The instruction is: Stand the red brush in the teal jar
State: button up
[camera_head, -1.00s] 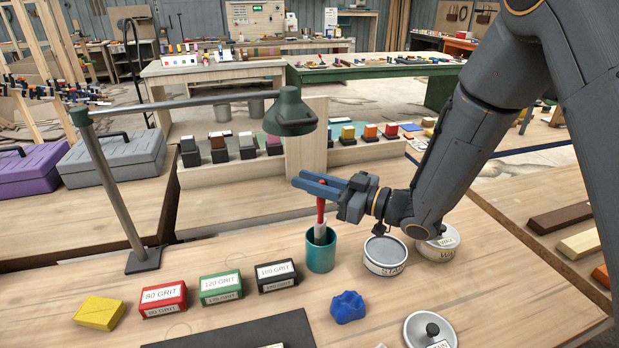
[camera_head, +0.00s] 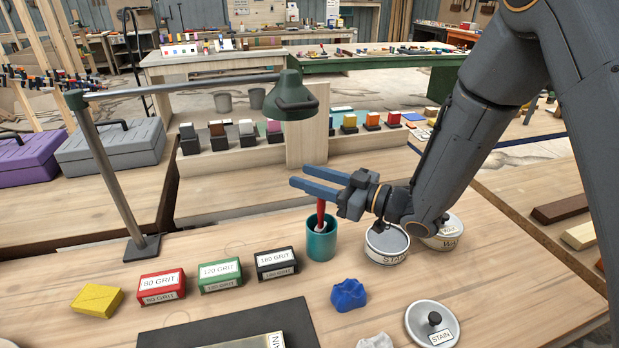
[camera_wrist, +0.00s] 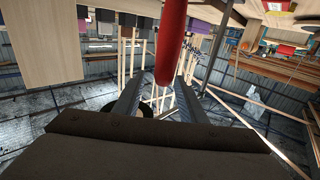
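The teal jar (camera_head: 321,244) stands upright on the bench in the head view. The red brush (camera_head: 320,212) stands in it, its lower end inside the jar and its red handle rising above the rim. My gripper (camera_head: 304,179) is just above the jar, level, with its two blue fingers spread apart on either side of the handle's top. In the wrist view the red handle (camera_wrist: 170,40) shows between the fingers, with a gap visible beside it. The brush's bottom end is hidden inside the jar.
A stain tin (camera_head: 387,245) and another tin stand right of the jar. A blue crumpled lump (camera_head: 348,295) and a lid (camera_head: 432,324) lie in front. Grit boxes (camera_head: 277,263) line up on the left. A lamp head (camera_head: 291,97) hangs behind, above my gripper.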

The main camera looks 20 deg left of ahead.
jog(key=d+b, duration=0.2)
jog(key=d, duration=0.5)
jog(key=shift+s+d, duration=0.3)
jog(key=shift+d, duration=0.1)
jog(key=shift+s, duration=0.1)
dwell(0.7)
